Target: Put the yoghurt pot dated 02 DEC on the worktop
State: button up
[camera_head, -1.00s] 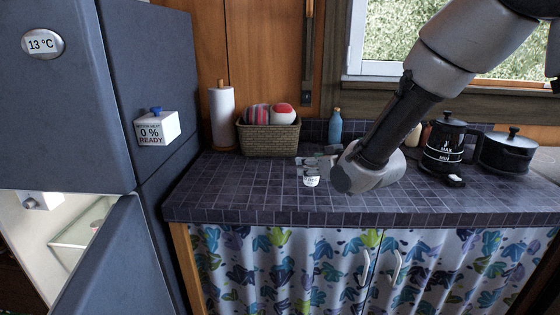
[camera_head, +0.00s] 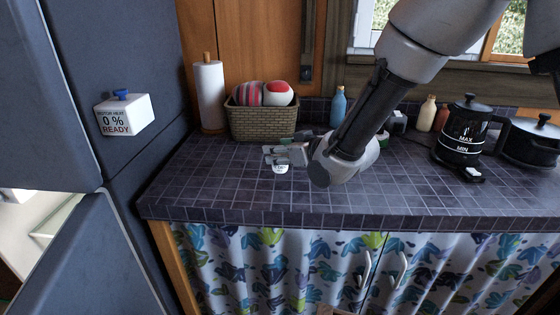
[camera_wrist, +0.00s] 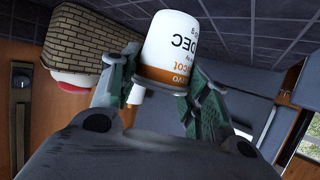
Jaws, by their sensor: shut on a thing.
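The yoghurt pot (camera_wrist: 178,45), white with an orange band, is held between the fingers of my gripper (camera_wrist: 165,78) in the wrist view. Its label reads "DEC" upside down; the day number is not clearly readable. In the head view my gripper (camera_head: 287,155) is over the tiled worktop (camera_head: 220,185), in front of the basket. The white lower part of the pot (camera_head: 280,169) shows below the fingers, which hide the rest. The pot is at or close above the tiles; I cannot tell whether it touches them.
A wicker basket (camera_head: 264,122) and paper roll (camera_head: 209,97) stand behind. A blue bottle (camera_head: 338,107), black kettle (camera_head: 468,135) and black pot (camera_head: 530,142) stand to the right. The fridge (camera_head: 75,90) is at the left. The worktop's front and left are clear.

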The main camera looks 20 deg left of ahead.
jog(key=shift+f, duration=1.6)
jog(key=shift+f, duration=0.1)
jog(key=o, duration=1.2)
